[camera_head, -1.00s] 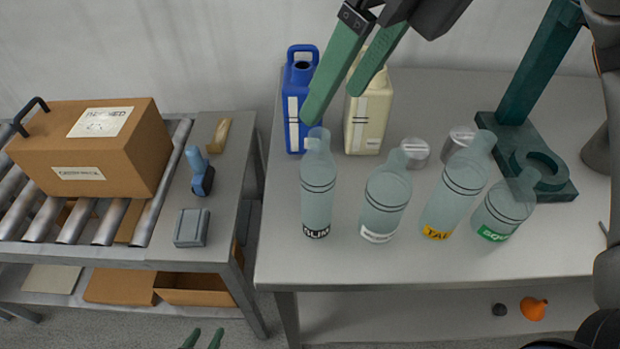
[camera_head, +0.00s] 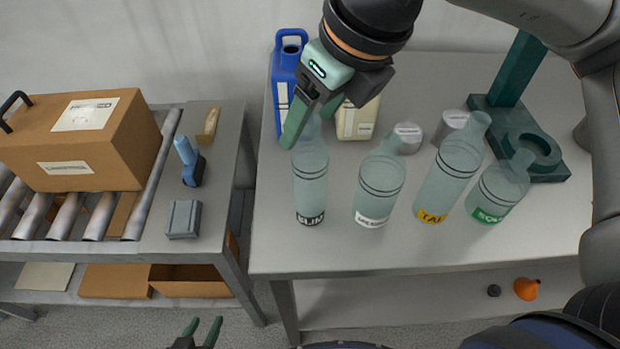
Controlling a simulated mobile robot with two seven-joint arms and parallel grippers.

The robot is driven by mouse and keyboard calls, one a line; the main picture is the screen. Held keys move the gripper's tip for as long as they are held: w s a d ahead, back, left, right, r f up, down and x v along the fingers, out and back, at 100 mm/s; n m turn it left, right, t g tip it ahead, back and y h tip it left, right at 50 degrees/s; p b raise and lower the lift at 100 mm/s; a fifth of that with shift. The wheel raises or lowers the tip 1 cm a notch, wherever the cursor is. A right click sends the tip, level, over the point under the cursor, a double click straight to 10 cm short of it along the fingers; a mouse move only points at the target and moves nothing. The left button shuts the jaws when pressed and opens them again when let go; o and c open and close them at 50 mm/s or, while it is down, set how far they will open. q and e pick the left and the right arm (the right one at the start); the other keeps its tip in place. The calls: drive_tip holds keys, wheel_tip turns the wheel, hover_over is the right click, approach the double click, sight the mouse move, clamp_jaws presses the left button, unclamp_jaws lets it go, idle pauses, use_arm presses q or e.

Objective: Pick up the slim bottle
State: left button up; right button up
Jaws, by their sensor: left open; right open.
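The slim bottle (camera_head: 311,182) is a clear bluish bottle standing upright at the table's left side, with a black label reading SLIM. My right gripper (camera_head: 310,127) reaches in from the top right. It is open, with its green fingers at the bottle's neck in the picture; the near finger passes left of the neck. The far finger is partly hidden, and I cannot tell whether either touches the bottle. My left gripper (camera_head: 203,334) is open and empty at the bottom edge, low and away from the table.
A medium bottle (camera_head: 379,190), a tall bottle (camera_head: 449,175) and a squat bottle (camera_head: 498,190) stand to the right. A blue jug (camera_head: 282,90) and cream jug (camera_head: 356,122) are behind, with two metal lids and a green stand (camera_head: 556,168). A roller conveyor carries a box (camera_head: 85,140).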

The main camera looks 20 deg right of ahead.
drive_tip(key=shift+w+a+f, duration=0.1)
drive_tip(key=shift+w+f, duration=0.1)
drive_tip(key=shift+f, duration=0.35)
clamp_jaws()
idle(0.5)
